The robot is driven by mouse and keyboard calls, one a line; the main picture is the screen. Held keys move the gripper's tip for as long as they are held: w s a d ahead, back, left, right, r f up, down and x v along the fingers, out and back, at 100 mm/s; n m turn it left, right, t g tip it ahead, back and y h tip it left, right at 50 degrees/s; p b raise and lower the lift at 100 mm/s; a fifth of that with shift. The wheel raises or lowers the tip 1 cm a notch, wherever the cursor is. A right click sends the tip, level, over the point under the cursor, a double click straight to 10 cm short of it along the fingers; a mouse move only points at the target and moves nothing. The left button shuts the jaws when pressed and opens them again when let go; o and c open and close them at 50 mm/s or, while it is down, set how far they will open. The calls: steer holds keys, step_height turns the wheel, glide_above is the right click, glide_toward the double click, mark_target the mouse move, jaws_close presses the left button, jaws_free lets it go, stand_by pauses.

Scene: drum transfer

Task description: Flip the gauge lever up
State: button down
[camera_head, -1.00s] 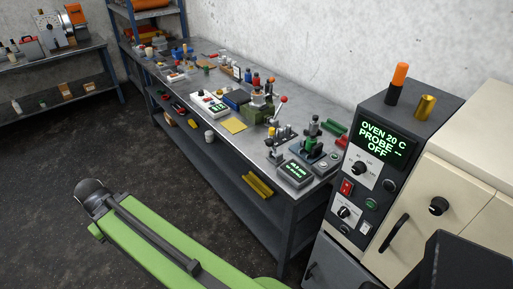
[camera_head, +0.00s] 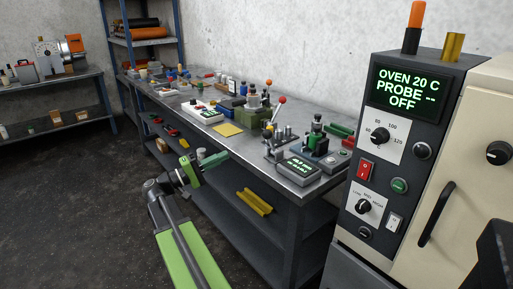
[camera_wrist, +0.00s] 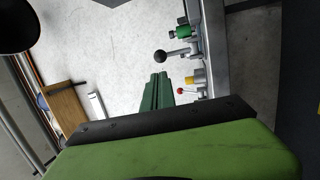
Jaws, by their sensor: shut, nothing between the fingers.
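My gripper (camera_head: 218,158) is shut and empty, with green fingers pointing toward the bench, near its front edge. Its fingers also show shut in the wrist view (camera_wrist: 157,88). A lever with a dark ball (camera_wrist: 160,57) stands beyond the fingertips in the wrist view, apart from them. I cannot tell for sure which lever belongs to the gauge.
A red-ball lever (camera_head: 281,100) rises behind the stand. The oven (camera_head: 415,130) bounds the bench at the right. A yellow pad (camera_head: 228,130) lies on the bench. A yellow channel piece (camera_head: 255,202) lies on the lower shelf.

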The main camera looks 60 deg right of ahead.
steer(key=p, duration=0.3)
glide_toward(271, 141)
steer(key=s+d+r, duration=0.2)
steer(key=d+r, duration=0.1)
steer(key=r, duration=0.1)
steer(key=shift+w+d+r, duration=0.1)
steer(key=shift+w, duration=0.05)
